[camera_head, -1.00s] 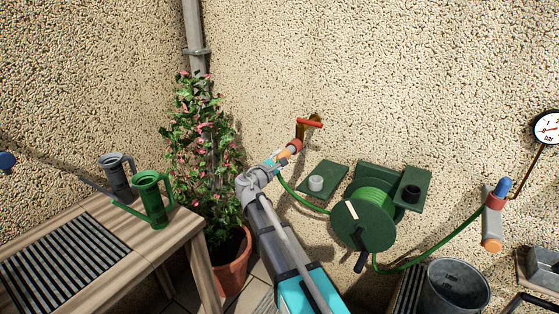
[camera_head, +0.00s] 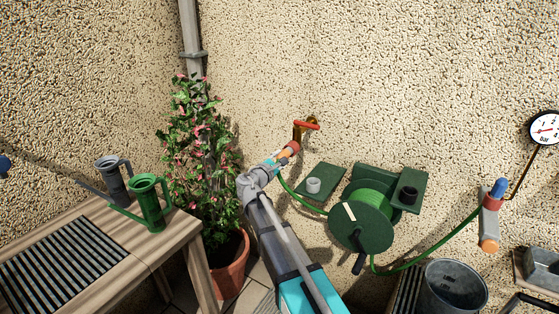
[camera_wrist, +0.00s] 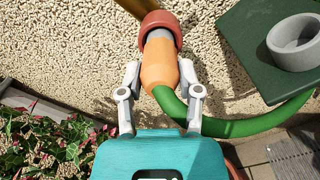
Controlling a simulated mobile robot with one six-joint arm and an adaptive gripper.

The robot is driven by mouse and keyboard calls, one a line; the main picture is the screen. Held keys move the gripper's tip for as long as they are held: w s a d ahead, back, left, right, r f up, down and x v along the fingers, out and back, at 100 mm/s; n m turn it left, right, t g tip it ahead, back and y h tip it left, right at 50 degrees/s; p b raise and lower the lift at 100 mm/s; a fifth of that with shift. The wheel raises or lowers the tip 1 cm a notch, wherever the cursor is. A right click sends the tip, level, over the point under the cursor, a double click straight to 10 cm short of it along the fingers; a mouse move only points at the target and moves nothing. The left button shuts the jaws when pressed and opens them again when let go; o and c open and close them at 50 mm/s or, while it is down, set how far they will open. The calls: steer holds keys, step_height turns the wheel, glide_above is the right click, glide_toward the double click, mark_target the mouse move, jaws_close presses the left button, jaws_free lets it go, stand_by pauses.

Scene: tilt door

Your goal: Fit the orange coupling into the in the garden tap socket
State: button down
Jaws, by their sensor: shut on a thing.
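The orange coupling (camera_wrist: 158,68) is held between the two fingers of my gripper (camera_wrist: 160,76), with the green hose (camera_wrist: 215,124) running from its lower end. In the head view, my gripper (camera_head: 273,162) is at the wall below the tap. The brass garden tap (camera_head: 301,131) has a red handle and a red-brown socket (camera_wrist: 160,22) facing down toward the coupling. The coupling's grey neck (camera_wrist: 159,38) is in line with the socket and its upper end is hidden by the rim. I cannot tell how deep it sits.
A green hose reel (camera_head: 361,227) hangs on the wall to the right, beside a green shelf (camera_head: 325,172) with a grey ring (camera_wrist: 297,42). A potted flowering plant (camera_head: 200,150) and a wooden table (camera_head: 172,240) with watering cans stand at left. A pressure gauge (camera_head: 546,128) is at far right.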

steer(key=shift+w+d, duration=0.3)
steer(key=shift+w, duration=0.1)
steer(key=shift+c, duration=1)
jaws_free()
steer(key=shift+s, duration=0.15)
steer(key=v, duration=1.1)
steer(key=shift+s+a, duration=0.25)
steer(key=shift+s, duration=0.05)
